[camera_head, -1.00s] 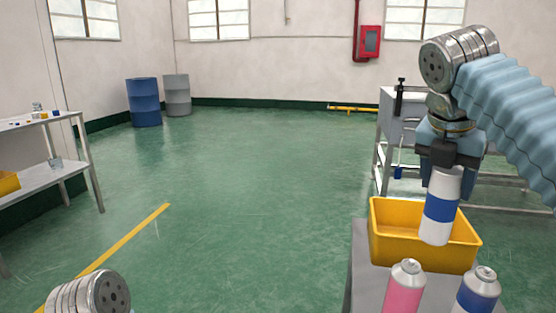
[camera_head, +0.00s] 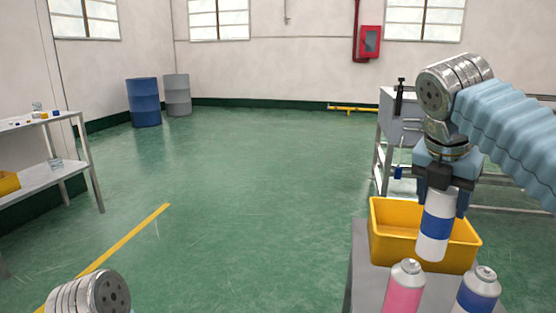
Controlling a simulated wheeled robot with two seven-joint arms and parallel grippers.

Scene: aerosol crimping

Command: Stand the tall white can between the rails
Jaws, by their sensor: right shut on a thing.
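The tall white can (camera_head: 435,245) with a blue band is held upright in my right gripper (camera_head: 438,190). The gripper is shut on the can's upper part. The can hangs in front of the yellow bin (camera_head: 390,250) and hides part of it; I cannot tell whether its base is inside the bin or above it. The rails are not clearly identifiable in this view. Part of my left arm shows at the bottom left, but its gripper is out of view.
A pink can (camera_head: 403,292) and a blue-and-white can (camera_head: 478,293) stand in front of the bin on a grey table (camera_head: 364,265). A metal bench (camera_head: 398,134) stands behind my right gripper. Shelves (camera_head: 40,178) are at far left. The floor between is clear.

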